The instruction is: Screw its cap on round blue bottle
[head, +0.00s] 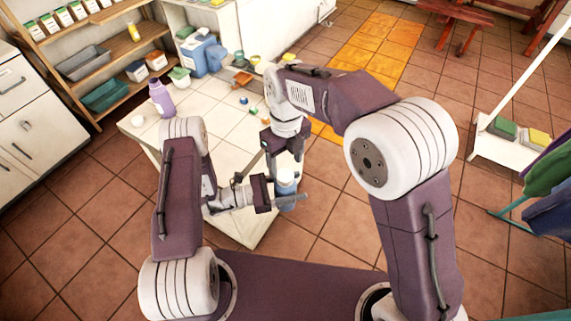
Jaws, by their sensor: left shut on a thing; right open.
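The round blue bottle (287,197) is held upright near the front right corner of the white tiled table, with a pale top end. My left gripper (281,195) is shut around its body from the left. My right gripper (280,162) points down just above the bottle's top, with its fingers spread apart. It is too small to tell whether the pale piece at the top is the cap or the bottle's neck, or whether it is seated.
A shelf (104,55) stands at the left. Table front is clear.

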